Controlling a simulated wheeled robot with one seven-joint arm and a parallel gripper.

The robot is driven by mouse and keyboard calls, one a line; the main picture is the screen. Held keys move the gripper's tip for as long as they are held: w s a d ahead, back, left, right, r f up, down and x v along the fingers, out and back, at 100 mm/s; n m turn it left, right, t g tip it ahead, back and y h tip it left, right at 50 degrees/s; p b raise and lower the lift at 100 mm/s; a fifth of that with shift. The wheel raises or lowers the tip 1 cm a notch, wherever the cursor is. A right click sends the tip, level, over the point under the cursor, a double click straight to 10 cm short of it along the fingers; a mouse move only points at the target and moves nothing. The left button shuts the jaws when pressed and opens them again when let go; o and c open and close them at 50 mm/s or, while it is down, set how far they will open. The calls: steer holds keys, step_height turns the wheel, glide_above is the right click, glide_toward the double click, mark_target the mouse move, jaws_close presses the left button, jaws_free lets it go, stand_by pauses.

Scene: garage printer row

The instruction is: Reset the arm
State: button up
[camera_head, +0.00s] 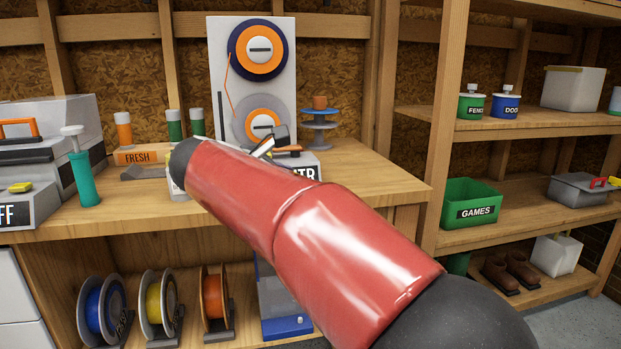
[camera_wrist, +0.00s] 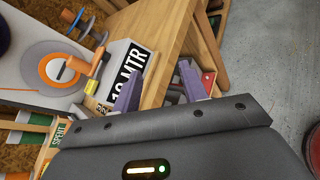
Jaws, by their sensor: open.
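My red arm reaches up and left across the middle of the head view, over the wooden workbench (camera_head: 375,178). My gripper (camera_wrist: 160,88) shows in the wrist view with its two purple-grey fingers apart and nothing held between them. It is near the front edge of the bench, which shows tilted in that view. In the head view the arm hides most of the gripper and part of the bench top.
A white panel with spools (camera_head: 215,60) stands at the bench's back. A teal pump-like tool (camera_head: 84,178) and an orange "FRESH" box (camera_head: 140,156) are left of the arm. Filament spools (camera_head: 158,302) sit below. A green "GAMES" bin (camera_head: 470,203) is on the right shelves.

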steer(key=s+d+f+m+g+y, duration=0.2)
steer(key=s+d+f+m, duration=0.3)
steer(key=d, duration=0.3)
steer(key=s+d+f+m+g+y, duration=0.1)
steer(key=s+d+f+m+g, duration=0.1)
steer(key=s+d+f+m, duration=0.45)
steer(key=s+d+f+m+y, duration=0.2)
steer(key=s+f+m, duration=0.3)
steer(key=s, duration=0.4)
steer(key=s+d+f+m+g+y, duration=0.1)
steer(key=s+d+f+m+y, duration=0.1)
steer(key=s+f+m, duration=0.3)
steer(key=s+m+y, duration=0.1)
steer(key=s+m, duration=0.1)
steer(key=s, duration=0.1)
steer(key=shift+s+d, duration=0.35)
